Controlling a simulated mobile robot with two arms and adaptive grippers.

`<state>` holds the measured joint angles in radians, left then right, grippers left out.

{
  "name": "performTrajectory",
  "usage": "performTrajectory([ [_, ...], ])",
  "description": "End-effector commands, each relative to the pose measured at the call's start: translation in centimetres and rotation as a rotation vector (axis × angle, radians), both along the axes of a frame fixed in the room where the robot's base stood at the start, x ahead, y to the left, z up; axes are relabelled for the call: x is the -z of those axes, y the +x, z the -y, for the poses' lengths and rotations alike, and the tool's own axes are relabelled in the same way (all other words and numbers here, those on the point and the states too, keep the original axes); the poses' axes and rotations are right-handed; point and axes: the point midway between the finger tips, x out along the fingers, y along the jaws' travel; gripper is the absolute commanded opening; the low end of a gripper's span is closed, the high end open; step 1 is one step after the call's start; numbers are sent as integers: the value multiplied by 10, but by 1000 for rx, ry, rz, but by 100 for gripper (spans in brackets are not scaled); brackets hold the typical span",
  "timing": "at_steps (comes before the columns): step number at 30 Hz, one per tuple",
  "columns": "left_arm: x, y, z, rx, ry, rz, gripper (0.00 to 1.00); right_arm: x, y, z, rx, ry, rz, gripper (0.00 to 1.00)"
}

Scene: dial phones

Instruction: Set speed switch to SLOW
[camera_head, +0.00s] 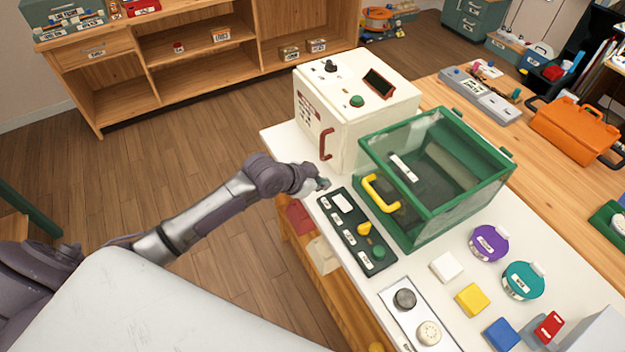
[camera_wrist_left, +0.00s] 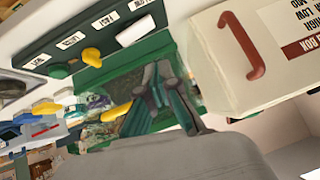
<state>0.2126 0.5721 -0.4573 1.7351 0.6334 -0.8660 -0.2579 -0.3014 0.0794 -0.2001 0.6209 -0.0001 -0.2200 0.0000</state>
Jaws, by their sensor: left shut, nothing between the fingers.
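A dark green control panel (camera_head: 350,235) lies on the white table top. It carries a white rocker switch (camera_head: 341,202), a yellow lever or knob (camera_head: 364,228) and a round green button (camera_head: 378,252), with small white labels beside them. In the left wrist view the panel (camera_wrist_left: 105,36) is at the upper left, with the white rocker (camera_wrist_left: 135,32) and the yellow knob (camera_wrist_left: 92,56). My left gripper (camera_head: 321,184) is shut and empty, just beyond the panel's far end near the white rocker; touching cannot be told. It also shows in the wrist view (camera_wrist_left: 158,84).
A cream box (camera_head: 335,125) with a red handle stands behind the gripper. A green-framed clear case (camera_head: 435,180) with a yellow handle stands right of the panel. Dials (camera_head: 418,315), coloured blocks (camera_head: 472,300) and round tins (camera_head: 489,243) lie nearer. Open floor is at left.

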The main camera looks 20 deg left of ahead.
Motion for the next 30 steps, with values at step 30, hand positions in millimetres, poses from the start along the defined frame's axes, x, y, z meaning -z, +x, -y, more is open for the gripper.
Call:
performTrajectory([
  [30,5,-16,-27,-49,-6,-23,0,13,1,1,0,-1,0,0],
])
